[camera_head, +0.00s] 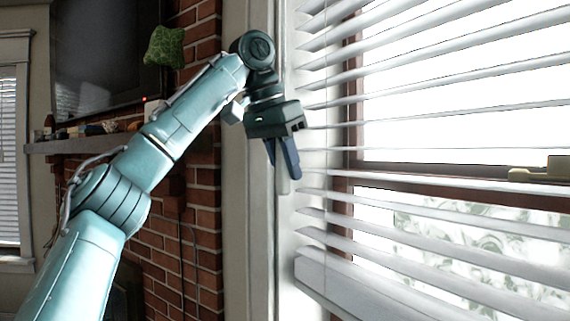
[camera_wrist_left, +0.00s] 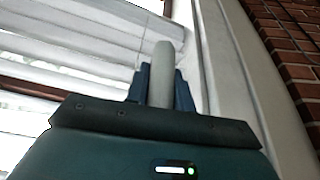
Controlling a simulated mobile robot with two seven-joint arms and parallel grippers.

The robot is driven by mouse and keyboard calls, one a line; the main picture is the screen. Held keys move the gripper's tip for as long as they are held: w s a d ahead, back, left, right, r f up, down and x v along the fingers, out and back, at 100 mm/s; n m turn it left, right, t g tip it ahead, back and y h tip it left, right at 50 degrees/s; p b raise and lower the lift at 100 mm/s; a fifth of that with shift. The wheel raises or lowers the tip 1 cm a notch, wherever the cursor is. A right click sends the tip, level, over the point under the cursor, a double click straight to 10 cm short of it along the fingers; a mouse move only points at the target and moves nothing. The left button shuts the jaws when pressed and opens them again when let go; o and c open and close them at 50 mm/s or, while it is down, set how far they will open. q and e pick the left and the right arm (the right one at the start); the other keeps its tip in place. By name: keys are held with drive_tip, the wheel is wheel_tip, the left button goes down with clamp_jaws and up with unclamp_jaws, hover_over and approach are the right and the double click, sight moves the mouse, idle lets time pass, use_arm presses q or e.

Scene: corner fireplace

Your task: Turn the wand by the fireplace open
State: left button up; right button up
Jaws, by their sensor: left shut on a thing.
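The wand (camera_head: 283,183) is a pale, slim rod hanging at the left edge of the window blinds (camera_head: 430,210), beside the white window frame. My left gripper (camera_head: 284,165) points downward and is shut on the wand, whose lower end sticks out below the fingers. In the left wrist view the wand (camera_wrist_left: 162,75) lies between the two dark fingers (camera_wrist_left: 161,85), with its rounded end beyond them. The blind slats are tilted with gaps between them, and bright light comes through. The wand's upper part is hidden behind my gripper and wrist. My right gripper is not in view.
The white window trim (camera_head: 259,215) and the brick fireplace wall (camera_head: 200,235) stand close left of the gripper. A mantel shelf (camera_head: 85,143) with small items and a dark television (camera_head: 105,50) are farther left. A green cushion-like thing (camera_head: 165,47) hangs near the television.

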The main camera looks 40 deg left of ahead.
use_arm(q)
drive_tip(key=shift+m, duration=0.3)
drive_tip(key=o, duration=1)
drive_tip(key=shift+r, duration=0.1)
drive_tip(key=shift+v, duration=5.95)
drive_tip(key=shift+a, duration=0.1)
